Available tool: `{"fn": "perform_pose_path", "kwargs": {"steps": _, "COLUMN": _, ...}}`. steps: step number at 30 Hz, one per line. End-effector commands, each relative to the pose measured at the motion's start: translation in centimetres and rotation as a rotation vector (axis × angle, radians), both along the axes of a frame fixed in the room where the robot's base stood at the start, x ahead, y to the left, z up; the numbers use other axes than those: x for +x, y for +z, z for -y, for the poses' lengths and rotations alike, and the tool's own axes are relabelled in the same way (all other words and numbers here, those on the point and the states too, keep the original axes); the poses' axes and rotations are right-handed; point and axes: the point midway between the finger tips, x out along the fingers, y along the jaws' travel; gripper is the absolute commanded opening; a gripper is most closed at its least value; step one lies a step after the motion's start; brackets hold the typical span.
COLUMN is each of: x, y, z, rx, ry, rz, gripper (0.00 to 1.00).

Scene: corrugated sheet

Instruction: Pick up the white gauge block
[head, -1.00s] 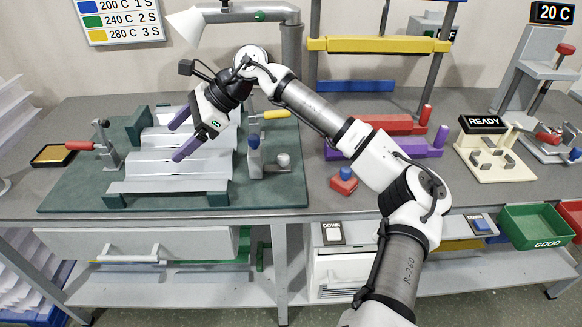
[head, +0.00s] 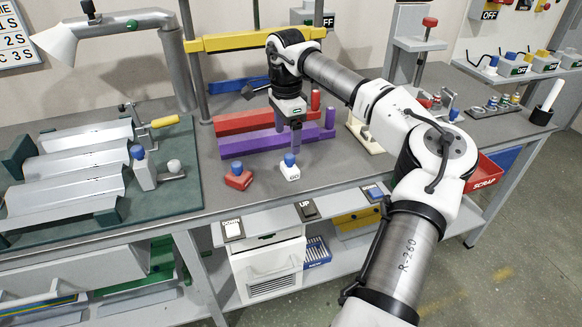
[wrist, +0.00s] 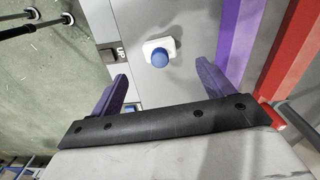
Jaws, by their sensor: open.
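The white gauge block (head: 290,173) with a blue knob stands upright on the grey bench near its front edge. In the wrist view the white block (wrist: 173,44) shows ahead of the fingertips, roughly in line with the gap between them. My gripper (head: 296,148) points down close above and behind the block in the head view, with its purple fingers partly overlapping each other. In the wrist view my gripper (wrist: 165,78) has its fingers wide apart with nothing between them. The block is outside the fingers.
A red block (head: 238,180) with a blue knob stands just left of the white one. Purple (head: 255,143) and red (head: 243,121) bars of a press frame lie behind. A green mat (head: 190,190) with a corrugated sheet is at left. UP and DOWN switches line the front edge.

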Motion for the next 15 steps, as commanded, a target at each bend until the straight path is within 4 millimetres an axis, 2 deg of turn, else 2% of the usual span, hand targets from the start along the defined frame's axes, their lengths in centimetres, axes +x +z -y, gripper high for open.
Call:
{"fn": "perform_pose_path", "kwargs": {"steps": 3, "x": 0.0, "y": -2.1, "z": 0.0, "rx": 0.001, "ry": 0.001, "rz": -0.002, "gripper": 0.80}}
{"fn": "perform_pose_path", "kwargs": {"steps": 6, "x": 0.0, "y": -3.3, "z": 0.0, "rx": 0.002, "ry": 0.000, "rz": 0.000, "gripper": 0.80}}
{"fn": "perform_pose_path", "kwargs": {"steps": 15, "x": 0.0, "y": -5.2, "z": 0.3, "rx": 0.004, "ry": -0.001, "rz": -0.002, "gripper": 0.80}}
